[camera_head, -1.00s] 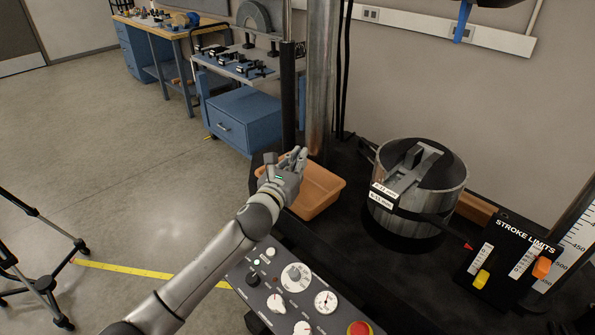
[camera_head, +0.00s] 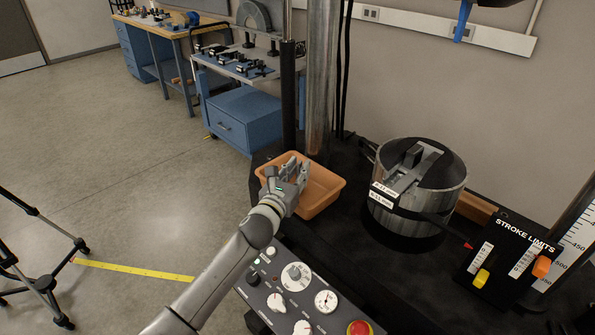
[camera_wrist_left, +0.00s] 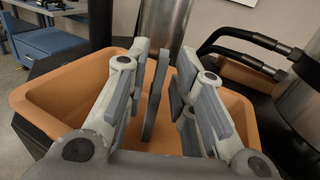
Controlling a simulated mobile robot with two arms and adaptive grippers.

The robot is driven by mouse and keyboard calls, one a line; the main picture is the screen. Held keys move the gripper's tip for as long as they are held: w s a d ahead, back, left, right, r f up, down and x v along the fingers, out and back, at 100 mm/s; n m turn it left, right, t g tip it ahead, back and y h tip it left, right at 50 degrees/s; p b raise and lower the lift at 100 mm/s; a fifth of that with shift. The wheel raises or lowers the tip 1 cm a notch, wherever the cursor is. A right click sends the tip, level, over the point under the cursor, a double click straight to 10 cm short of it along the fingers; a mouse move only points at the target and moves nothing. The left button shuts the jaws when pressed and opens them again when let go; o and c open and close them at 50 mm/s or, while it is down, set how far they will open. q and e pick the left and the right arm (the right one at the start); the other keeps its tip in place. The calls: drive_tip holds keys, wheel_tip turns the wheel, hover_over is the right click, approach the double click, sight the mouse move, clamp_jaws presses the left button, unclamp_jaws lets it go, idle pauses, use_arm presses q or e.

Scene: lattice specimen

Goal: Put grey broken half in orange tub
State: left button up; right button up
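The orange tub (camera_head: 325,201) stands on the black bench in the head view, and its wall shows in the left wrist view (camera_wrist_left: 55,95). My left gripper (camera_head: 291,169) is over the tub, fingers pointing into it. In the left wrist view its fingers (camera_wrist_left: 158,88) are spread apart. A thin grey slab, seemingly the grey broken half (camera_wrist_left: 154,100), stands upright between them, with gaps visible beside it. Its lower end is low inside the tub outline; whether it touches the tub floor I cannot tell. My right gripper is out of view.
A metal cylinder (camera_head: 408,220) with a grey fixture stands right of the tub. A steel column (camera_head: 320,80) rises behind the tub. A control panel (camera_head: 290,290) with knobs and a red button lies in front. The stroke limits box (camera_head: 508,262) is at right.

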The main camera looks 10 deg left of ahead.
use_arm(q)
drive_tip(key=shift+r, duration=0.15)
drive_tip(key=s+a+b, duration=0.1)
drive_tip(key=s+a, duration=0.1)
drive_tip(key=s, duration=0.9)
drive_tip(key=shift+s+a, duration=0.15)
drive_tip(key=shift+s, duration=0.25)
